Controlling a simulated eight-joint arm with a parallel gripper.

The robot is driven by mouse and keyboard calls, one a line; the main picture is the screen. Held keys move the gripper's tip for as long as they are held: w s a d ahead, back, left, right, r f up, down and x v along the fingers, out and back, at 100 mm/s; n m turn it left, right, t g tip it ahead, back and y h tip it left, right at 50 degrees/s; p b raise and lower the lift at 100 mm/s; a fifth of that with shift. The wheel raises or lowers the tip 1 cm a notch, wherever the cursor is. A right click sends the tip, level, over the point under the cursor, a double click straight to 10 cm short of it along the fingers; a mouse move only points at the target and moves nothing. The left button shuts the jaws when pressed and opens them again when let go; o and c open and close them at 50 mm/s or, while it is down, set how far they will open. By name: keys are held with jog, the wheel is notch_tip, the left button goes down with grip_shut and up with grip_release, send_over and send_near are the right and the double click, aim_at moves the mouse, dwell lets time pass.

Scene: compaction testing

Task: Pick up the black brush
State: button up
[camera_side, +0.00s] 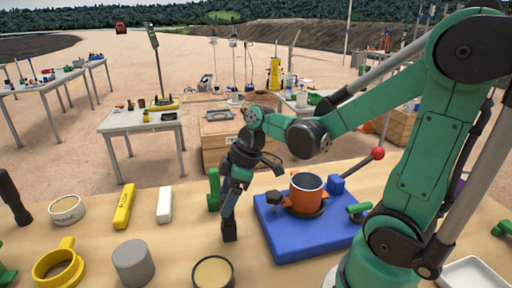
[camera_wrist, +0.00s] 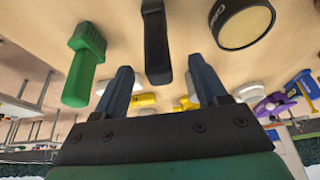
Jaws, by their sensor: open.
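The black brush (camera_wrist: 156,45) shows in the wrist view as a long dark shape. It lies in the gap between my two spread fingers and reaches past their tips. My gripper (camera_wrist: 160,66) is open, with one dark blue finger on each side of the brush and visible space between. In the side view my gripper (camera_side: 231,203) points down over the wooden table, left of the blue base. A black end (camera_side: 229,231), seemingly of the brush, shows just below the fingers. The rest of it is hidden behind them, and contact with the fingers cannot be told.
A green-handled item (camera_wrist: 85,62) lies close beside one finger; a round tin (camera_wrist: 243,22) lies near the other. The blue base (camera_side: 290,238) with an orange pot (camera_side: 305,192) stands right of my gripper. A grey cylinder (camera_side: 133,262) and yellow block (camera_side: 124,206) are left.

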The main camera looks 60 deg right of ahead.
jog(key=shift+x, duration=1.2)
grip_shut()
